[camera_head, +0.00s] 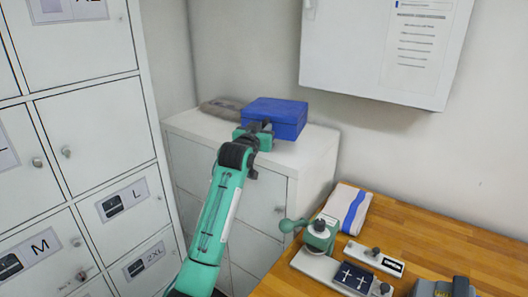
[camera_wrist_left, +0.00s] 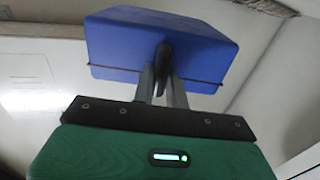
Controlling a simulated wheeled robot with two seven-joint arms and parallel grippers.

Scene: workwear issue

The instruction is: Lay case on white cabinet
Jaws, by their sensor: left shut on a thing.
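The blue case (camera_head: 275,116) is at the white cabinet's top in the head view, over its right half. It also fills the upper middle of the left wrist view (camera_wrist_left: 200,45). My left gripper (camera_head: 262,131) is shut on the case's near side, at its dark handle or clasp. The white cabinet (camera_head: 310,165) stands against the wall. I cannot tell whether the case touches the cabinet top or is slightly above it. My right gripper is not in view.
A grey-brown folded item (camera_head: 221,109) lies on the cabinet top, left of the case. A white wall box (camera_head: 380,45) hangs above right. White lockers (camera_head: 95,125) stand left. The wooden bench (camera_head: 430,235) at right carries a green device (camera_head: 319,232) and a white-and-blue folded cloth (camera_head: 347,209).

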